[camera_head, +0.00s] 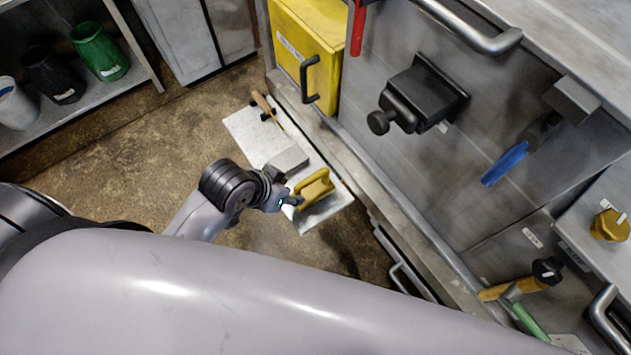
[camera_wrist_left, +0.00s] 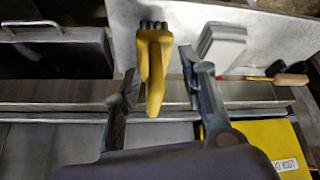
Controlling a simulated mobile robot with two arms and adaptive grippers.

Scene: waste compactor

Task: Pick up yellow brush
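The yellow brush (camera_head: 314,187) lies near the front end of a light metal shelf plate (camera_head: 256,139) beside the machine. In the left wrist view the brush (camera_wrist_left: 154,66) shows dark bristles at its top and a yellow handle pointing towards me. My left gripper (camera_head: 287,201) is at the brush's left side in the head view. In the wrist view the left gripper (camera_wrist_left: 158,72) is open, with one finger on each side of the handle and visible gaps between. My right gripper is not in view.
A grey block (camera_head: 287,161) sits on the plate close to the brush, and a wooden-handled tool (camera_head: 264,104) lies at its far end. The steel machine front has a yellow door (camera_head: 304,45) and a black latch (camera_head: 420,95). Open floor lies left of the plate.

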